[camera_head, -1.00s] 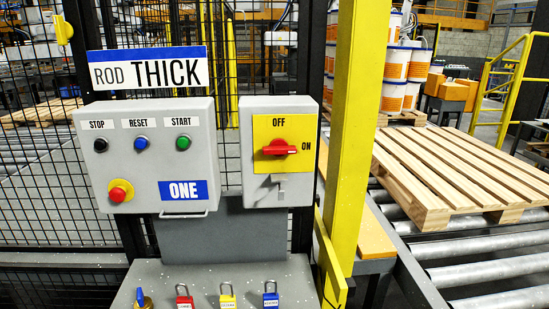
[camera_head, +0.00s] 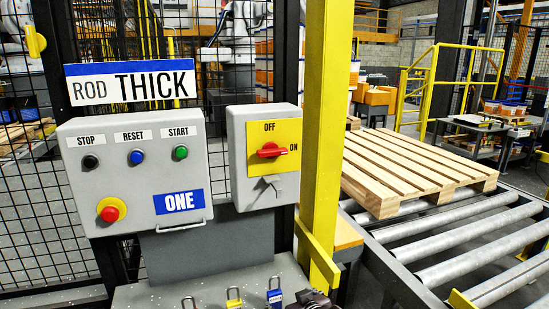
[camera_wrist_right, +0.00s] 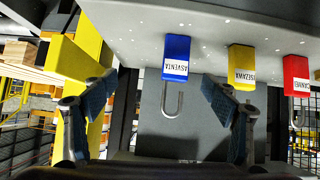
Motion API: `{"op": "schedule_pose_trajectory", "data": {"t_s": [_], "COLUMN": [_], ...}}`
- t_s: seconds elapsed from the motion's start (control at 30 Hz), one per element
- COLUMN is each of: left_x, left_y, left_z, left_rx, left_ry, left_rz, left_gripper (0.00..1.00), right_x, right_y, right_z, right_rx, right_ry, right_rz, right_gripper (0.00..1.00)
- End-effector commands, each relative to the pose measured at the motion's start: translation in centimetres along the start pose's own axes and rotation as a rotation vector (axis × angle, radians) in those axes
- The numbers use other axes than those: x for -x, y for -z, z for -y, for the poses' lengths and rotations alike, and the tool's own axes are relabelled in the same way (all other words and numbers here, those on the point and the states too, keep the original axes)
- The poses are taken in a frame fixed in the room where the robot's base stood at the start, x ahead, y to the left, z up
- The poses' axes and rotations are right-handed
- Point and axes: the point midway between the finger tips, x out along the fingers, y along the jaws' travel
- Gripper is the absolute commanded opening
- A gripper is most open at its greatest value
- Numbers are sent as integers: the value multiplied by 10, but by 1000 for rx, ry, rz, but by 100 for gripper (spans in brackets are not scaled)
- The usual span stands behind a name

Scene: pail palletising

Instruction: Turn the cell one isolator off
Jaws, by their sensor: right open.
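The cell one isolator (camera_head: 238,178) is a grey box with a yellow plate and a red rotary handle (camera_head: 270,151). The handle lies horizontal, towards the ON mark; OFF is printed above it. A grey hasp sits below the plate. My right gripper (camera_head: 314,301) shows only in part at the bottom edge of the head view, below the isolator and right of the blue padlock (camera_head: 275,296). In the right wrist view my right gripper (camera_wrist_right: 160,97) is open, its fingers wide apart, with the blue padlock (camera_wrist_right: 176,58) seen between them. My left gripper is not in view.
A control box (camera_head: 140,170) marked ONE, with an emergency stop, is left of the isolator. A yellow post (camera_head: 325,120) stands close on its right. A yellow padlock (camera_head: 234,298) is on the shelf below. A pallet (camera_head: 410,170) rests on rollers at right.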

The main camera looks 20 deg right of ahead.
Motion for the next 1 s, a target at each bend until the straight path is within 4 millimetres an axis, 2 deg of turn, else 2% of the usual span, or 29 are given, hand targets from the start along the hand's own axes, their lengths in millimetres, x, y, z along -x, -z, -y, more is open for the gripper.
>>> {"op": "schedule_pose_trajectory", "data": {"t_s": [0.03,0.17,0.27,0.4,0.5,0.53,0.6,0.73,0.87,1.0], "left_x": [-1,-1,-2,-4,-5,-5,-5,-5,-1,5], "left_y": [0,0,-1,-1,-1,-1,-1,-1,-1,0], "left_z": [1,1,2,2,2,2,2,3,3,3], "left_rx": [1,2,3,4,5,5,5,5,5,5], "left_ry": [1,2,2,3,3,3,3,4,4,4], "left_rz": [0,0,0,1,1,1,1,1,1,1], "left_gripper": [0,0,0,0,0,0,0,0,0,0], "right_x": [4,16,32,73,108,118,135,152,147,131], "right_y": [25,84,139,228,286,299,321,342,350,362], "right_z": [-3,-9,-14,-23,-27,-28,-30,-31,-32,-32], "right_rx": [-2,-13,-22,-39,-51,-55,-60,-66,-70,-69], "right_ry": [-3,-8,-11,-12,-8,-7,-4,0,0,0], "right_rz": [-40,-136,-228,-386,-496,-522,-568,-611,-614,-613], "right_gripper": [79,79,79,79,79,79,79,79,79,79]}}
